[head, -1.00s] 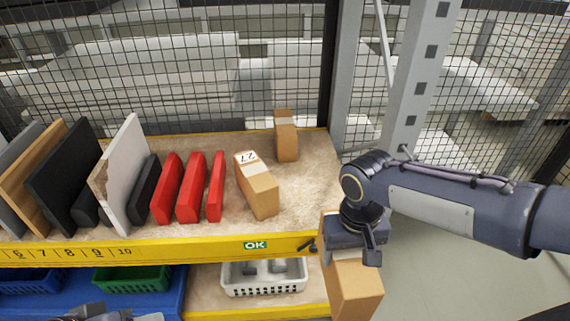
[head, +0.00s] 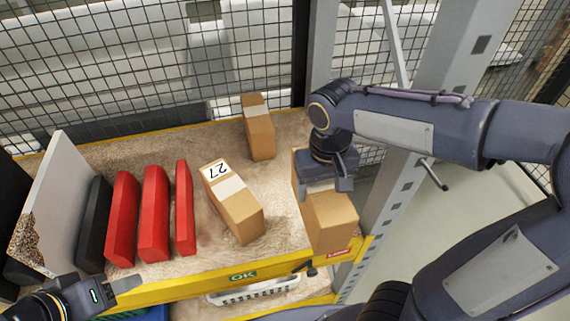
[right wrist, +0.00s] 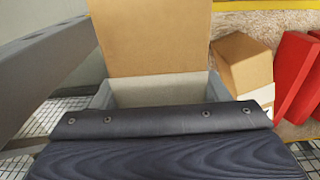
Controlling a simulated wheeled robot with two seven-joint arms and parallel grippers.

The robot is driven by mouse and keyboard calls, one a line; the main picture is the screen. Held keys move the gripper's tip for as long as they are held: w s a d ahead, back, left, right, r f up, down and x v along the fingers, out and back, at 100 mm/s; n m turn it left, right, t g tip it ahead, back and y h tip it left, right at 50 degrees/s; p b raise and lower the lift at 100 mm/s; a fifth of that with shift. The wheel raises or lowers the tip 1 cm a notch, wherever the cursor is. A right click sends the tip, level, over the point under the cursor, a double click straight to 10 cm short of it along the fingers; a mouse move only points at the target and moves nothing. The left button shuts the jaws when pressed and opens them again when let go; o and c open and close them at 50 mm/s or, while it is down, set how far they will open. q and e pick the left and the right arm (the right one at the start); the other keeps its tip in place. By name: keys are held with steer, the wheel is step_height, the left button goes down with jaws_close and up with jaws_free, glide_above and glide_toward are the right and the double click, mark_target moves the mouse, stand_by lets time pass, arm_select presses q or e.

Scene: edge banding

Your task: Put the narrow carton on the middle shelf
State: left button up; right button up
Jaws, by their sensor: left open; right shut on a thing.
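A narrow brown carton (head: 330,220) is at the right end of the particle-board shelf (head: 285,200), beside the grey upright. My right gripper (head: 327,188) is shut on its upper part. In the right wrist view the carton (right wrist: 155,38) sits between the fingers (right wrist: 158,92). Its lower end overlaps the yellow front edge; I cannot tell whether it touches the board. A carton marked 27 (head: 232,203) lies to its left, and another carton (head: 258,127) stands behind. My left gripper (head: 122,286) is open and empty near the shelf's front edge at lower left.
Red pieces (head: 154,213), a black piece (head: 95,222) and a white-faced board (head: 55,205) stand at left. A grey upright (head: 400,170) rises at right; wire mesh (head: 150,60) closes the back. A white basket (head: 255,292) shows below. Bare board lies between the cartons.

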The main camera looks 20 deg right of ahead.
steer(key=w+d+f, duration=0.1)
steer(key=w, duration=0.1)
steer(key=w+f, duration=0.1)
steer(key=w, duration=0.2)
steer(key=w+d+f+p, duration=0.1)
steer(key=w+f, duration=0.1)
steer(key=shift+w+d, duration=0.3)
steer(key=shift+w, duration=0.05)
steer(key=w+d+f, duration=0.1)
steer(key=w+f, duration=0.3)
steer(key=f, duration=0.4)
steer(key=shift+f+p, duration=0.15)
steer(key=shift+p, duration=0.15)
steer(key=shift+w+d, duration=0.1)
steer(key=shift+f, duration=0.2)
steer(key=o, duration=1.3)
steer(key=shift+c, duration=0.2)
steer(key=shift+r, duration=0.15)
